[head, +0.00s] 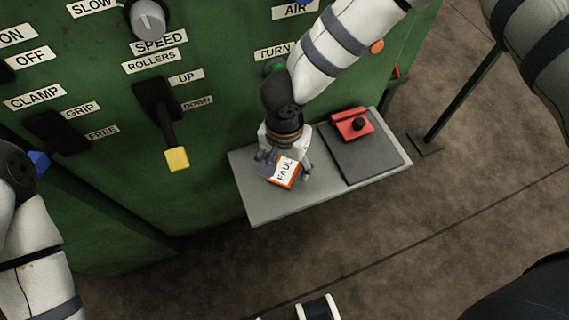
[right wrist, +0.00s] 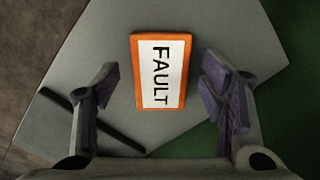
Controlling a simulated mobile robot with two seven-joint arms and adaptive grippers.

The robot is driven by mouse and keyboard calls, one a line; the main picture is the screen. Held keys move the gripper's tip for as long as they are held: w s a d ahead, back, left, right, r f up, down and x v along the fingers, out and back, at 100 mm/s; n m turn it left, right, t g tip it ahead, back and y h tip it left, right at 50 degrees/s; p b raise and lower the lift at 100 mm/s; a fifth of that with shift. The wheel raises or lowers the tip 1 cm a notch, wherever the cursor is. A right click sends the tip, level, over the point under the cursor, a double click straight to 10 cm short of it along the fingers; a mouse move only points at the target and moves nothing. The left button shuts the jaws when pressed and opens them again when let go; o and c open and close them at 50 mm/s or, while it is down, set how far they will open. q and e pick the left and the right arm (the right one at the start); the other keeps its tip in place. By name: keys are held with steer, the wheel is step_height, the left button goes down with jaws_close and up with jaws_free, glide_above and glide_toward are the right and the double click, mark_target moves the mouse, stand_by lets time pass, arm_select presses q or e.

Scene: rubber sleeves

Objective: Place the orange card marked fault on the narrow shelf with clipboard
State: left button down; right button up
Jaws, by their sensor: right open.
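The orange card marked FAULT (head: 285,171) lies face up on the narrow grey shelf (head: 255,203), toward its left half. In the right wrist view the card (right wrist: 161,71) shows whole, with its white label and orange border. My right gripper (head: 283,172) is right above the card. In the right wrist view its fingers (right wrist: 158,93) are open, one on each side of the card, with a gap on both sides. A dark clipboard (head: 362,155) with a red clip lies on the right part of the shelf. My left arm shows at the lower left; its gripper is out of the picture.
The green machine panel (head: 215,130) rises behind the shelf. A yellow-tipped lever (head: 177,158) and a blue-tipped lever (head: 39,161) stick out left of the shelf. A green leg (head: 465,95) stands at the right. The brown floor in front of the shelf is clear.

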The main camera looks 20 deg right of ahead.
mark_target(284, 171)
arm_select(q)
steer(key=shift+w+r+t+p, duration=0.3)
steer(key=shift+w+r+p, duration=0.55)
steer(key=shift+r, duration=0.2)
arm_select(e)
step_height(284, 171, up, 12)
steer(key=shift+f, duration=0.15)
steer(key=s+d+f+n+h+p, duration=0.2)
steer(key=s+d+f+n+p, duration=0.15)
steer(key=s+d+f, duration=0.65)
arm_select(q)
steer(key=w+r+t+p, duration=0.1)
steer(key=w+r+t, duration=0.1)
steer(key=w+r, duration=0.3)
steer(key=shift+r, duration=0.2)
arm_select(e)
steer(key=s+d+r+n+g+y, duration=0.1)
steer(key=s+n, duration=0.3)
steer(key=s, duration=1.8)
steer(key=shift+d+r+n+g+y, duration=0.3)
steer(key=shift+g+y, duration=0.2)
steer(key=shift+g, duration=0.2)
steer(key=shift+s+a, duration=0.1)
